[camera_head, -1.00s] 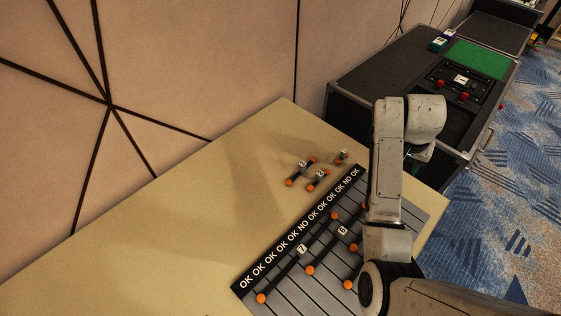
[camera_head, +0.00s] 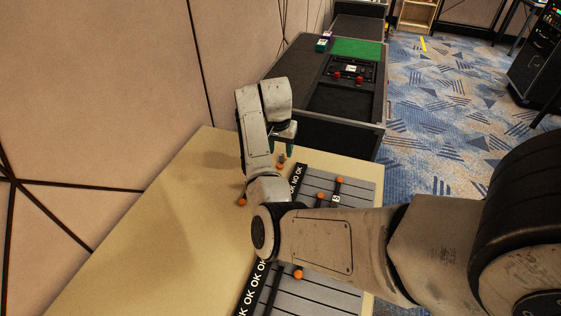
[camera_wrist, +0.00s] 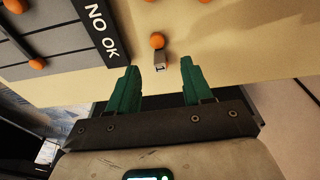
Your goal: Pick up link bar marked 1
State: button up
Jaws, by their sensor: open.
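A small link bar lies on the tan table, with an orange end (camera_wrist: 157,41) and a grey tag block (camera_wrist: 159,61) showing in the wrist view. Its number is not readable. My gripper (camera_wrist: 160,68) has two green fingers spread apart, with the tag block seen in the gap between their tips; nothing is gripped. In the head view, my gripper (camera_head: 287,145) is over the table's far end, close to an orange bar end (camera_head: 281,166). My arm hides most of the loose bars; another orange end (camera_head: 242,202) shows left of it.
A grey slotted board (camera_head: 362,192) with an OK/NO OK strip (camera_head: 251,290) holds longer orange-ended bars. A black case (camera_head: 345,135) with a green panel stands beyond the table. The wall is at left. The table's left part (camera_head: 150,250) is clear.

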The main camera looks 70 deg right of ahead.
aim_at(282, 154)
jog(key=f, duration=0.1)
jog(key=d+f, duration=0.1)
jog(key=f, duration=0.1)
jog(key=shift+d+f, duration=0.15)
jog(key=shift+f, duration=0.1)
jog(key=shift+d+f, duration=0.1)
jog(key=shift+f, duration=0.6)
grip_shut()
